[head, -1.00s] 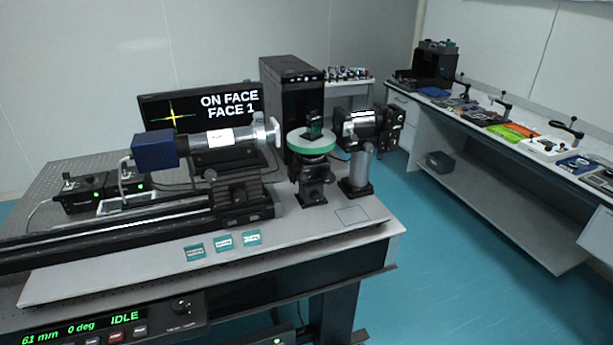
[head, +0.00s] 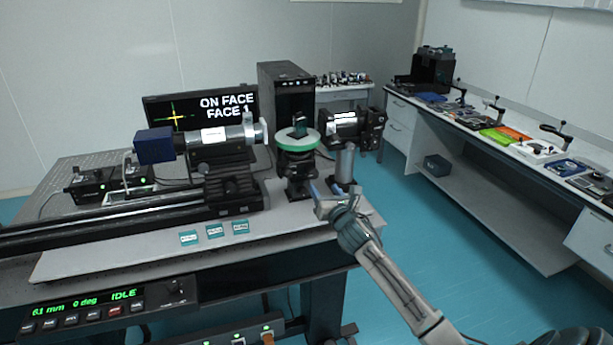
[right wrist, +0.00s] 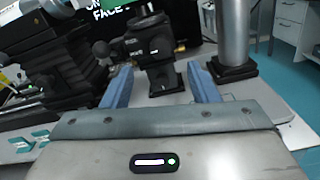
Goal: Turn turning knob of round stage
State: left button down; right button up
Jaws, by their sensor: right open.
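The round stage (head: 297,143) has a pale disc with a green rim on a black mount, standing at the right end of the optical table. In the right wrist view its black mount (right wrist: 150,42) stands ahead of the fingers, and a round black knob (right wrist: 101,48) sticks out to its left. My right gripper (head: 324,186) is open and empty, low in front of the stage and to its right. In the right wrist view its blue fingers (right wrist: 158,69) point toward the mount without visibly touching it. My left gripper is not in view.
A silver tube with a blue end (head: 153,145) lies to the left. The monitor (head: 205,110) reads "ON FACE FACE 1".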

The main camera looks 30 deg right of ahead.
aim_at(314, 175)
jog(key=p+x, duration=0.2)
jog(key=x, duration=0.6)
jog(key=shift+w, duration=0.2)
jog(key=shift+x, duration=0.95)
jog(key=shift+f, duration=0.15)
jog(key=shift+c, duration=0.2)
jog(key=shift+p, duration=0.3)
jog(key=c, duration=0.9)
